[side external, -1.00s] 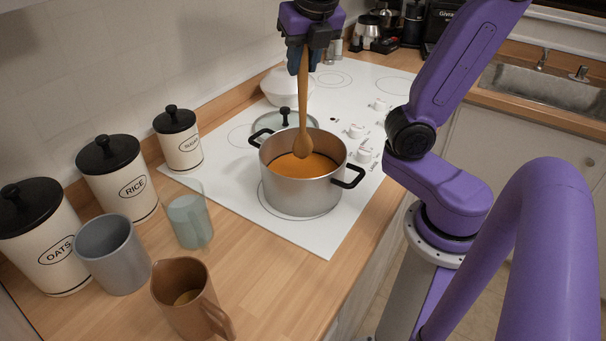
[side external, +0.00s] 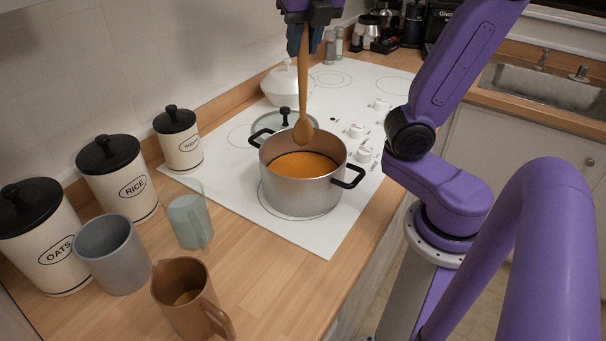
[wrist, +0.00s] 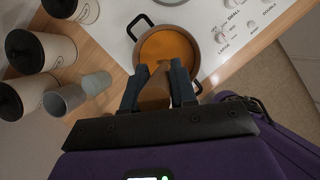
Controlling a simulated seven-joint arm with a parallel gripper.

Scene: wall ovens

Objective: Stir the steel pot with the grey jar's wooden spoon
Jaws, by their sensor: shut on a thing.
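The steel pot (side external: 300,191) stands on the white cooktop and holds orange soup (side external: 302,166); it also shows in the wrist view (wrist: 150,31). My gripper (side external: 304,42) is above the pot, shut on the handle of the wooden spoon (side external: 303,95). The spoon hangs upright with its bowl down, over the pot, and appears to be above the soup. In the wrist view my gripper's fingers (wrist: 159,88) show with the spoon between them. The grey jar (side external: 112,254) stands empty-looking on the wooden counter at the left, far from my gripper.
Canisters for oats (side external: 45,240), rice (side external: 120,183) and sugar (side external: 180,145) line the wall. A glass cup (side external: 190,222) and a brown mug (side external: 187,300) stand near the grey jar. A glass lid (side external: 280,122) and a white lidded dish (side external: 287,88) are behind the pot.

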